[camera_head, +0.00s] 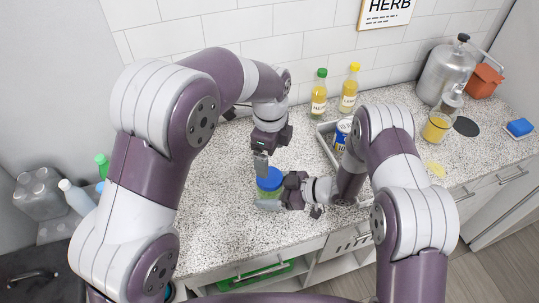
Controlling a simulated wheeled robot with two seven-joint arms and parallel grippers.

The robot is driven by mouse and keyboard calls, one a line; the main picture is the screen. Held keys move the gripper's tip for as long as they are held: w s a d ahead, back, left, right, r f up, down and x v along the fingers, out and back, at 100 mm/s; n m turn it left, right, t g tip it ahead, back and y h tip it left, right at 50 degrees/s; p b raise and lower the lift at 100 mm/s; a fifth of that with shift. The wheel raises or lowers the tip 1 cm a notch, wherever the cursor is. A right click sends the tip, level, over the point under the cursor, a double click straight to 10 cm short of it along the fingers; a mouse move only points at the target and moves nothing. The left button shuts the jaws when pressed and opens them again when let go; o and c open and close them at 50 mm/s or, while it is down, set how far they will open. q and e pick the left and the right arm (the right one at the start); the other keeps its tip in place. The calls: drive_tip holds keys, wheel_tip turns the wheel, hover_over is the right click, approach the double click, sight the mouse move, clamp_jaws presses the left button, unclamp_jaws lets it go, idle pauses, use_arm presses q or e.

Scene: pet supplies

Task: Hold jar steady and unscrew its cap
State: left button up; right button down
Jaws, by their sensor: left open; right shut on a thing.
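The jar (269,194) stands on the speckled counter near its front edge, upright, with greenish contents and a blue cap (270,179) on top. My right gripper (273,203) comes in from the right, low at the jar's body, and is shut on the jar. My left gripper (263,170) points down from above at the cap and is open. Its fingertips are at or just above the cap; I cannot tell whether they touch it. The jar's right side is partly hidden by my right gripper.
Two yellow bottles (319,95) (349,90) stand by the wall. A metal canister (446,75) is at the back right.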

sight(270, 177)
use_arm(q)
drive_tip(key=m, duration=0.4)
drive_tip(key=shift+s+a+r, duration=0.1)
drive_tip(key=shift+s+r, duration=0.05)
drive_tip(key=shift+s, duration=0.05)
drive_tip(key=shift+f+m, duration=0.25)
drive_tip(key=shift+m, duration=0.35)
wheel_tip(270, 177, down, 8)
drive_tip(key=shift+r, duration=0.2)
drive_tip(key=c, duration=1.1)
drive_tip(key=n, duration=1.3)
